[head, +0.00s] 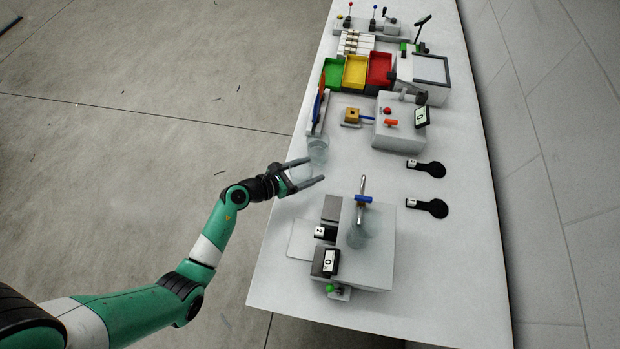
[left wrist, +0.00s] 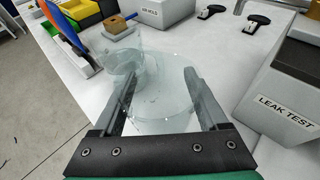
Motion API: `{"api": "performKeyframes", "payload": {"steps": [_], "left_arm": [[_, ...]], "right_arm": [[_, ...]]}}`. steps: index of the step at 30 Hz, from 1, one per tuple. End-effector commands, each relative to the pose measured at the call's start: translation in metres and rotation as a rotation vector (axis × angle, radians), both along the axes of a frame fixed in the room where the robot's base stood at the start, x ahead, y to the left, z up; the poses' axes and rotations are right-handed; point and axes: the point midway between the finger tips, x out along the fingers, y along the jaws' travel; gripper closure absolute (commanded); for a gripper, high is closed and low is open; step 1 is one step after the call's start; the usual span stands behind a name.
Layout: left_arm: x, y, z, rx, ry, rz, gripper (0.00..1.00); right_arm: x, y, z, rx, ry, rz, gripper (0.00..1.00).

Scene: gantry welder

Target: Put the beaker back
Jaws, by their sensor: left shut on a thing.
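My left gripper (head: 315,170) is shut on a clear glass beaker (left wrist: 160,98) at the left edge of the bench. In the left wrist view the beaker fills the space between both fingers. In the head view it is faint and partly hidden by the fingers. Another clear vessel (head: 318,150) stands just beyond the fingers, and it shows behind the held beaker in the left wrist view (left wrist: 122,58). My right gripper is not in view.
The grey leak test station (head: 376,262) stands near the front of the white bench (head: 275,285). A grey box with a small display (head: 395,140), green, yellow and red bins (head: 355,72) and two black round-ended pieces (head: 436,208) lie further along. The bench middle is mostly clear.

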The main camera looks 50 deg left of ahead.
Motion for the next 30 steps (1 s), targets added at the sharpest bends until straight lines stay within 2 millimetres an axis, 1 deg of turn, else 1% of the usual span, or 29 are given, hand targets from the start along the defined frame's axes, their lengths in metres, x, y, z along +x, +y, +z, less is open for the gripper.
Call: {"api": "performKeyframes", "payload": {"steps": [3,5,6,9,11,18,22,23,24,27,30], "left_arm": [[0.002,0.000,-0.001,0.000,-0.002,0.000,0.83],[0.004,0.000,-0.004,0.000,-0.002,0.000,0.83],[0.007,0.000,-0.010,0.000,-0.001,0.000,0.83],[0.006,0.000,-0.031,0.000,0.001,0.001,0.83],[0.006,0.000,-0.039,-0.001,0.000,0.000,0.83],[0.006,0.000,-0.036,0.000,-0.001,0.001,0.83],[0.006,0.000,-0.041,0.000,-0.001,0.001,0.83],[0.006,0.000,-0.041,0.000,0.000,0.001,0.22],[0.006,0.000,-0.040,0.000,0.000,0.001,0.15],[0.006,0.000,-0.040,0.000,0.000,0.001,0.00],[0.006,0.000,-0.040,0.000,0.000,0.001,0.00]], "right_arm": [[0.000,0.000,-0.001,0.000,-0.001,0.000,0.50],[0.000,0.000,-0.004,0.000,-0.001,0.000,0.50],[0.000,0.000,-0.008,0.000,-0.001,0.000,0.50],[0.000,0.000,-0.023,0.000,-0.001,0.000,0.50],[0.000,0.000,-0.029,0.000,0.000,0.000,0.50],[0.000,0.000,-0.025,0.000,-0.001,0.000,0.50],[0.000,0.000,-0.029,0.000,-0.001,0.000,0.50],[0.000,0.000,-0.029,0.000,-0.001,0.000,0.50],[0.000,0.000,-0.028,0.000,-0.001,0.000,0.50],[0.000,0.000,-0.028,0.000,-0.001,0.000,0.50],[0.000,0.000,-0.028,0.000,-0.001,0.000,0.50]]}}
